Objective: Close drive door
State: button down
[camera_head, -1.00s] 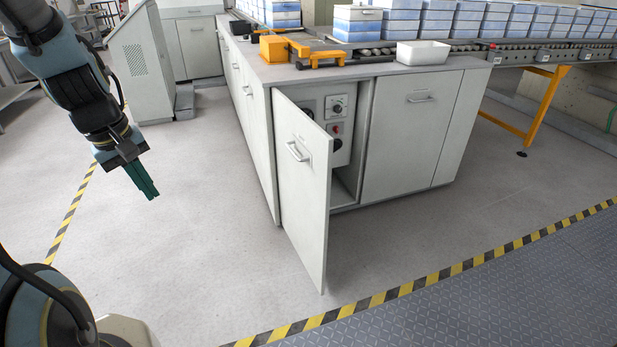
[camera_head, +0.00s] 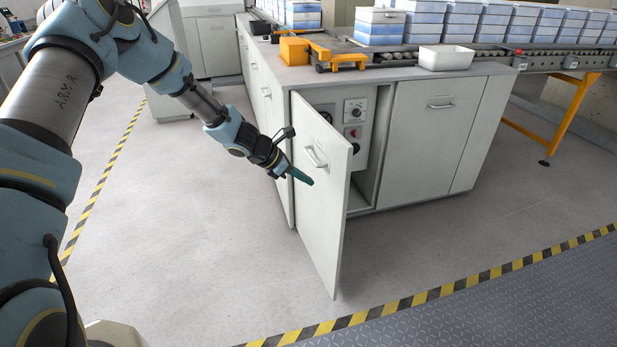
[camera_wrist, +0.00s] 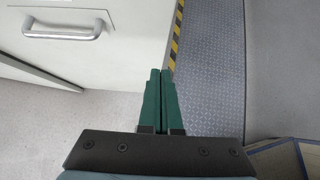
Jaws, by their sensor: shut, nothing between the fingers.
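The drive door (camera_head: 322,205) is a light grey cabinet door with a metal bar handle (camera_head: 315,157). It stands open, swung out toward me from its left-side hinge. Behind it, the drive compartment shows a control panel (camera_head: 354,125) with a dial and a red button. My gripper (camera_head: 303,177), with green fingers, is shut and empty at the outer face of the door, just below and left of the handle. In the wrist view the closed fingers (camera_wrist: 161,95) lie beside the door face (camera_wrist: 125,50); the handle is at upper left. I cannot tell whether the fingertips touch the door.
The closed right cabinet door (camera_head: 432,145) stands beside the opening. The countertop holds a white tray (camera_head: 446,57) and orange fixtures (camera_head: 335,58). A roller conveyor with blue-white boxes runs behind. Open floor lies in front, up to a yellow-black stripe (camera_head: 440,291).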

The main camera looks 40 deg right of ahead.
aim_at(342, 191)
jog(key=shift+s+d+f+p, duration=0.5)
jog(key=shift+d+f, duration=0.35)
jog(key=shift+d, duration=0.65)
jog(key=shift+s+d+f+p, duration=0.45)
jog(key=shift+d+f, duration=0.45)
jog(key=shift+d, duration=0.55)
jog(key=shift+s+d+f+p, duration=0.3)
jog(key=shift+d+f+p, duration=0.45)
jog(key=shift+d, duration=0.75)
jog(key=shift+f, duration=0.1)
